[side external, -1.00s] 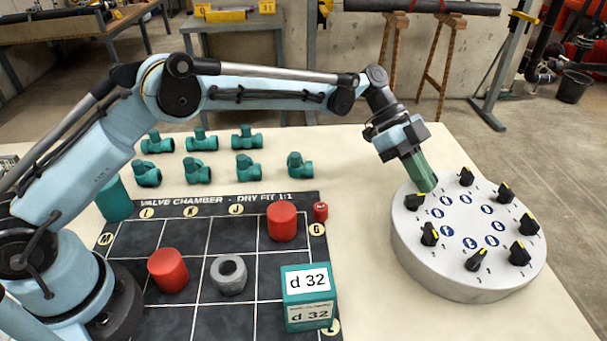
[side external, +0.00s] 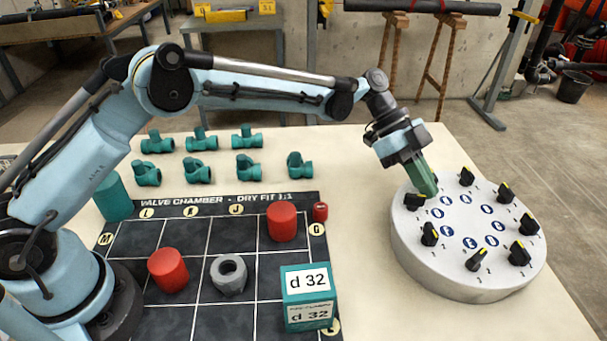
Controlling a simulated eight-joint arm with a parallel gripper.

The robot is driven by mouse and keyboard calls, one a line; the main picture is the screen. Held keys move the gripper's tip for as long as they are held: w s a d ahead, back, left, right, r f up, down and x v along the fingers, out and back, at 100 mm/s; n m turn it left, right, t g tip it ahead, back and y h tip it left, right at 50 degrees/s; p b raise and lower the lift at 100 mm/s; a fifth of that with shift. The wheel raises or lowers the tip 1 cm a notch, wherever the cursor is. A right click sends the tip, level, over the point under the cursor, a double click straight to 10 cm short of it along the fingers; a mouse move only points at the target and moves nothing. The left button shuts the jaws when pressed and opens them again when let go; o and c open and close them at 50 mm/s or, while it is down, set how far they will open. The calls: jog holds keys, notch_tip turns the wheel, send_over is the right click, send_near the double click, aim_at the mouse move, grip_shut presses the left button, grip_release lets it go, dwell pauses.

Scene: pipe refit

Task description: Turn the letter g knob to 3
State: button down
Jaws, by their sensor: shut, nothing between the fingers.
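A round grey-white dial plate (side external: 455,286) stands on the right of the table, with a ring of black knobs with yellow marks. Beside them are blue letter discs, too small to read surely, so I cannot tell which knob is g. My gripper (side external: 430,193) points down at the plate's back left, with its green fingers shut and empty. Its tips are at or just above a knob partly hidden behind them; contact is unclear. A knob (side external: 414,202) sits just left of the fingertips, and another knob (side external: 467,176) stands to their right.
A dark grid mat (side external: 190,240) holds red cylinders (side external: 168,270), a grey nut (side external: 229,275) and a teal box marked d 32 (side external: 307,297). Teal pipe fittings (side external: 247,166) stand behind it. The table between mat and dial plate is clear.

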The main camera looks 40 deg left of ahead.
jog(key=v, duration=1.2)
jog(key=s+a+f+n+t, duration=0.1)
jog(key=s+a+n+t, duration=0.35)
jog(key=s+a, duration=0.2)
jog(key=shift+n, duration=0.25)
jog(key=shift+s+d+r+x, duration=0.1)
jog(key=shift+d+r+x, duration=0.2)
jog(key=shift+x, duration=1.95)
jog(key=shift+s+d+r+x, duration=0.1)
jog(key=shift+d+r+x, duration=0.15)
jog(key=shift+x, duration=1.95)
jog(key=shift+s+d+r+x, duration=0.1)
jog(key=shift+d+r+x, duration=0.2)
jog(key=shift+x, duration=1.95)
